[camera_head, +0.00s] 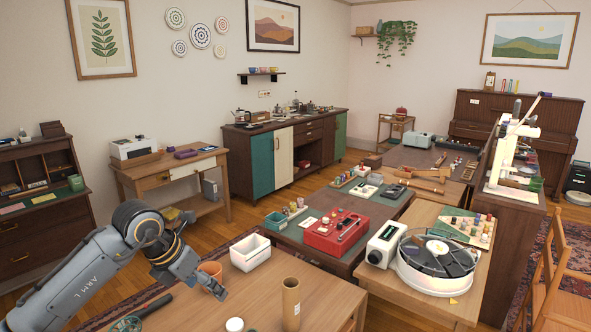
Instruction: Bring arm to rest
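My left arm (90,280), marked "ARM L", reaches in from the lower left. My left gripper (212,284) hangs over the near wooden table, close to an orange-brown cup (211,268). It overlaps the cup in the picture; I cannot tell if they touch. Its fingertips are too small and dark to show whether it is open or shut, and I see nothing clearly held. My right gripper and arm are not in view.
The near table (330,291) holds a white bin (250,252), a brown cylinder (291,303), a white round item (234,324) and a dark round-headed tool (127,324). A red case (336,231) and a round white device (437,280) stand beyond. Open floor lies behind.

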